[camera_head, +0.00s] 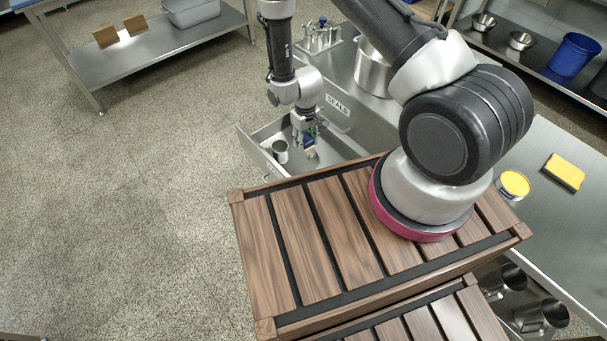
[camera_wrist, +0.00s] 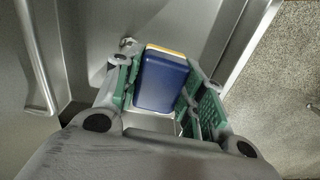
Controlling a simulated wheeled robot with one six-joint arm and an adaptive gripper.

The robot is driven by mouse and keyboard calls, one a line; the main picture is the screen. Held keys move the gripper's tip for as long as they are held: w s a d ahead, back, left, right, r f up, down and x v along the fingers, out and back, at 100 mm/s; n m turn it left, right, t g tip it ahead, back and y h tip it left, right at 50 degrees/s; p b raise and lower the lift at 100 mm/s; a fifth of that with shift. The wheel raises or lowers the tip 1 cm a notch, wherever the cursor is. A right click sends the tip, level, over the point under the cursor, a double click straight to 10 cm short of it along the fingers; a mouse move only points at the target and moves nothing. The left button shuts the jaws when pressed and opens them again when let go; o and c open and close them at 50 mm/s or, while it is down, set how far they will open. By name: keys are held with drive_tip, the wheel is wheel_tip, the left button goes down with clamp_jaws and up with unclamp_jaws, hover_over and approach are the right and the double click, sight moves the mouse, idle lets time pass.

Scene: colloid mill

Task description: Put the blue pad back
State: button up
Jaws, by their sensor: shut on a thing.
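The blue pad (camera_wrist: 160,82), a small blue block with a yellow layer along its far edge, sits between the green-lined fingers of my gripper (camera_wrist: 162,92) in the wrist view. My gripper is shut on it. In the head view my gripper (camera_head: 307,136) points down over an open steel drawer (camera_head: 258,153) beside the label "SEALS". The pad (camera_head: 309,142) shows there as a small blue and yellow patch at the fingertips. I cannot tell whether its lower end touches the drawer floor.
A metal cup (camera_head: 280,151) stands in the drawer, left of my gripper. A steel pot (camera_head: 372,70) and a rack (camera_head: 321,36) stand on the counter behind. A yellow-topped pad (camera_head: 565,172) and a round yellow tin (camera_head: 514,184) lie on the right counter. Open floor lies left.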

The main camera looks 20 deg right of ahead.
drive_tip(key=shift+n, duration=0.4)
drive_tip(key=f, duration=0.3)
drive_tip(key=s+f, duration=0.1)
drive_tip(key=f, duration=0.2)
drive_tip(key=s+f, duration=0.1)
drive_tip(key=f, duration=0.2)
drive_tip(key=shift+s+a+f, duration=0.2)
drive_tip(key=shift+a+f, duration=0.1)
drive_tip(key=shift+f, duration=2.35)
drive_tip(key=shift+f, duration=0.1)
drive_tip(key=o, duration=1)
